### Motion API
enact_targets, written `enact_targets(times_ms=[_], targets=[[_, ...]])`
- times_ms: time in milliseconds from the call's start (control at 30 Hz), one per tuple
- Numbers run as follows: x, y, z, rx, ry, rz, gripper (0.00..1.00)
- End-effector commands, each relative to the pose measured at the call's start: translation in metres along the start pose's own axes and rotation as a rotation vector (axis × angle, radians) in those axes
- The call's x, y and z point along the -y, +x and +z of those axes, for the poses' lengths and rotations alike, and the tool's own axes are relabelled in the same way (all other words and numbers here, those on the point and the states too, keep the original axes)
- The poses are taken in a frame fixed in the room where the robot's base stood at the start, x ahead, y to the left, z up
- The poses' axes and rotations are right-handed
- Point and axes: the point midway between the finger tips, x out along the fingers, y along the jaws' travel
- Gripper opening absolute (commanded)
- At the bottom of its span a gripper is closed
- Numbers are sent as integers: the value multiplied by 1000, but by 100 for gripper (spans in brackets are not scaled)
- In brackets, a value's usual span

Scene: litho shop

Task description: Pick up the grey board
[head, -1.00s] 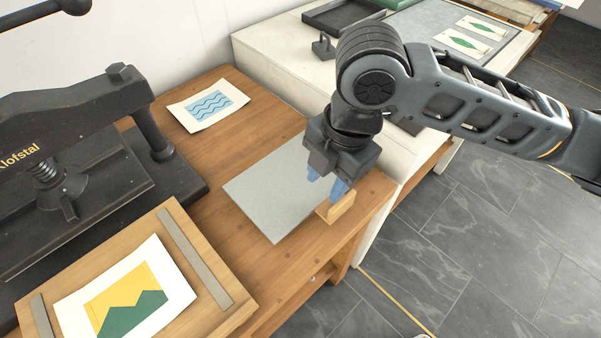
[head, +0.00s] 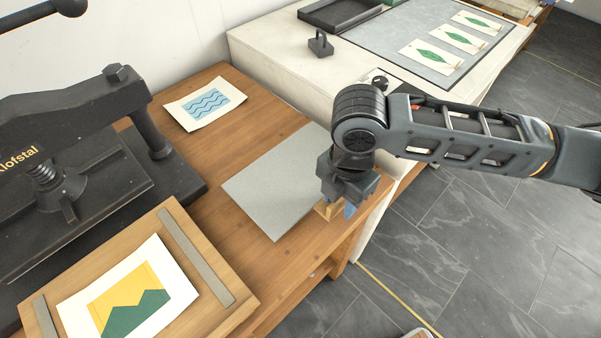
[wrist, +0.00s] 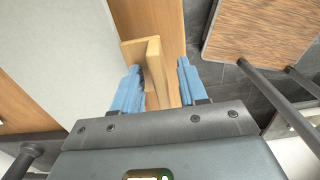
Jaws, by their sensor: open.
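The grey board (head: 270,187) lies flat on the wooden table, its far right corner partly hidden behind my arm. It also shows at the upper left of the wrist view (wrist: 55,50). A small upright wooden piece (head: 324,211) stands by its right edge. In the wrist view this wooden piece (wrist: 155,72) lies between my fingers; whether it touches the board I cannot tell. My gripper (head: 343,207) is open, pointing down at the board's right side, with blue fingers (wrist: 158,66) on either side of the wooden piece. The board is not between the fingers.
A black press (head: 85,150) stands at left, with a wooden board (head: 235,318) holding a mountain print in front. A wave print (head: 205,103) lies behind. A pale bench (head: 275,60) borders the table's far right. A wood-topped object (wrist: 255,30) shows beyond the table edge.

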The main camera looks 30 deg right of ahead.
Motion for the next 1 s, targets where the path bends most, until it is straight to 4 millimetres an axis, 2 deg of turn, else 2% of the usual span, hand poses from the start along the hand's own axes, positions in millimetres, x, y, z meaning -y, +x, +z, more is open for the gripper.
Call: enact_targets(times_ms=[167,600,1000], targets=[[0,0,0,0,0,0,41],[0,0,0,0,1,1,0],[0,-1,0,0,1,2,0]])
